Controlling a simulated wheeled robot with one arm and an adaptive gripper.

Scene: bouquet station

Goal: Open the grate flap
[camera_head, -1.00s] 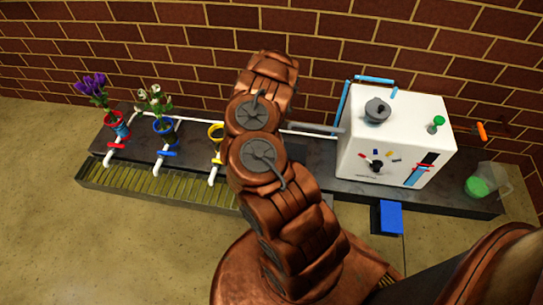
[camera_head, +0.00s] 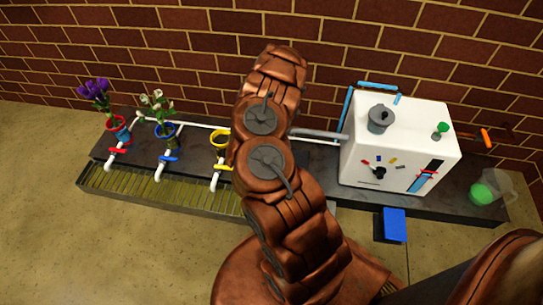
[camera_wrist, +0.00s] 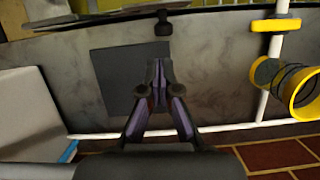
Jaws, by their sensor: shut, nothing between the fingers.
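My gripper (camera_wrist: 156,72) is shut and empty in the wrist view, its fingertips together over a dark grey square panel (camera_wrist: 115,75) on the counter. Whether the fingertips touch the panel I cannot tell. A small black knob (camera_wrist: 163,24) stands beyond the fingertips, by a grey plate edge at the top of that view. I cannot tell for sure whether this plate is the grate flap. In the head view the slatted grate trough (camera_head: 150,192) runs along the counter's front; my arm hides its right end and my gripper.
A white machine (camera_head: 395,155) stands right of my arm, with a blue pedal (camera_head: 394,225) below. A yellow ring holder (camera_wrist: 304,92) and yellow valve (camera_wrist: 276,25) are close by. Purple flowers (camera_head: 95,90) and white flowers (camera_head: 155,103) stand left. A clear jar (camera_head: 495,186) stands right.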

